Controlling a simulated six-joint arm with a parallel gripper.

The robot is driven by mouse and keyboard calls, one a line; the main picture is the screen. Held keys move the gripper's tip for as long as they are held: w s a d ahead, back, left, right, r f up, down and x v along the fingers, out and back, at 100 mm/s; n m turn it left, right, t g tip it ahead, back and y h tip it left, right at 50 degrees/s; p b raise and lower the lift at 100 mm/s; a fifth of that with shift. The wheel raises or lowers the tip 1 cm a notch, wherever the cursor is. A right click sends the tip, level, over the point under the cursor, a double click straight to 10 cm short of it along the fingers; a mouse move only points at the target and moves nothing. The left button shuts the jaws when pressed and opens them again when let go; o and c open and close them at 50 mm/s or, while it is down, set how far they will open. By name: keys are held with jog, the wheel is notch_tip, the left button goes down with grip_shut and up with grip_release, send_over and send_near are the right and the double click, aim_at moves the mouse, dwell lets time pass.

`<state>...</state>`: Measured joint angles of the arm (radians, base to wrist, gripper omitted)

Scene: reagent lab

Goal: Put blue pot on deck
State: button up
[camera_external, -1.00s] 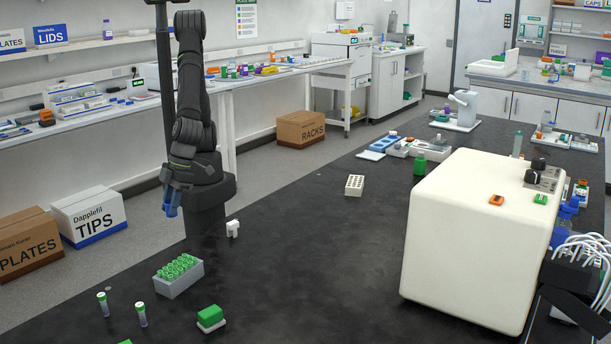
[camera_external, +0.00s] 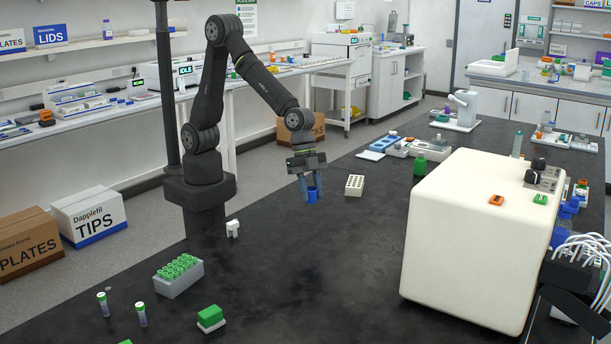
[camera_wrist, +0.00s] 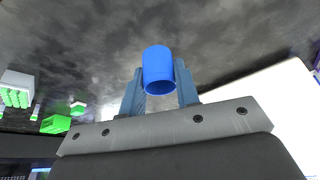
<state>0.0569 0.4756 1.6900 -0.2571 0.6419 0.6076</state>
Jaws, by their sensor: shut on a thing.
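The blue pot (camera_external: 312,195) is held between the fingertips of my gripper (camera_external: 310,188) above the black bench. In the wrist view the blue pot (camera_wrist: 158,66) sits between the two blue-grey fingers (camera_wrist: 160,92), with its open mouth towards the camera. The external view shows the pot to the left of a white tube rack (camera_external: 354,185). I cannot tell its exact height above the bench. A low row of modules with blue and white parts (camera_external: 398,147) lies further back on the bench; I cannot tell whether it is the deck.
A large cream machine (camera_external: 470,245) fills the right of the bench. A grey rack of green-capped tubes (camera_external: 178,275), two loose tubes and a green-topped box (camera_external: 210,318) stand at the front left. A small white item (camera_external: 232,228) is near my base. The bench middle is clear.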

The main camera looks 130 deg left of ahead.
jog(key=w+a+n, duration=0.2)
jog(key=a, duration=0.4)
jog(key=s+d+m, duration=0.2)
jog(key=s+d, duration=0.3)
jog(key=d, duration=0.6)
jog(key=s+d+m+h, duration=0.15)
jog(key=s+d, duration=0.45)
jog(key=d, duration=0.6)
jog(key=s+d+m, duration=0.2)
jog(key=s+d, duration=0.3)
jog(key=d, duration=0.6)
send_over(250, 266)
jog(key=s+a, duration=0.1)
jog(key=shift+g, duration=0.4)
notch_tip(250, 266, down, 7)
jog(key=shift+r, duration=0.1)
jog(key=shift+f, duration=2)
jog(key=shift+f, duration=0.2)
jog(key=o, duration=1)
jog(key=shift+c, duration=0.2)
